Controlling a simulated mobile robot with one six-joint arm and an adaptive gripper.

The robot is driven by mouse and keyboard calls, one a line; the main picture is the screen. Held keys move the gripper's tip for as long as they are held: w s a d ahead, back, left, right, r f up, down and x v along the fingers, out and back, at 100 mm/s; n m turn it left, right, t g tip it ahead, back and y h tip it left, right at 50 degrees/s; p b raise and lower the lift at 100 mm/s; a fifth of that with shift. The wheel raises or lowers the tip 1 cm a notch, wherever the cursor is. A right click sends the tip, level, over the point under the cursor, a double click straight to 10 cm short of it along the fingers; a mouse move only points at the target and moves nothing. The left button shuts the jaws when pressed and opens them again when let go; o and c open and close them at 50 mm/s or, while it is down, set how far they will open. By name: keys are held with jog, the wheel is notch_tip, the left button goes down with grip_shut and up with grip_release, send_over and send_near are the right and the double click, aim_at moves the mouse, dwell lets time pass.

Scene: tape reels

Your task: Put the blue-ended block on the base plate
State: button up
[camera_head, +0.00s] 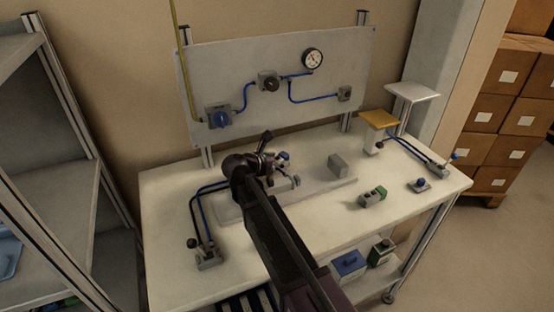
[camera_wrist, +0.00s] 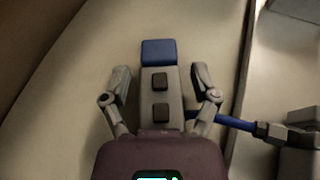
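The blue-ended block (camera_wrist: 158,85) is grey with a blue end and two black squares on top. In the wrist view it lies between the two fingers of my gripper (camera_wrist: 162,77). A gap shows between each finger and the block, so my gripper is open around it. In the head view my gripper (camera_head: 272,158) is over the back left of the table, and a bit of blue (camera_head: 284,156) shows beside it. The long pale base plate (camera_head: 318,188) lies in front, partly hidden by my arm. A plain grey block (camera_head: 338,165) stands on its right part.
A green-ended block (camera_head: 372,197) and a blue-knobbed part (camera_head: 419,185) lie to the right. A lever valve with hoses (camera_head: 208,256) is at front left. A yellow-topped stand (camera_head: 379,120) is at back right. An upright panel (camera_head: 285,80) rises behind the table.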

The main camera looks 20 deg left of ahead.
dwell(0.4)
jog(key=shift+r, duration=0.2)
jog(key=p+v, duration=0.4)
jog(key=v, duration=0.6)
jog(key=shift+s+r, duration=0.1)
jog(key=shift+s, duration=0.1)
jog(key=shift+p+v, duration=0.4)
jog(key=shift+v, duration=0.4)
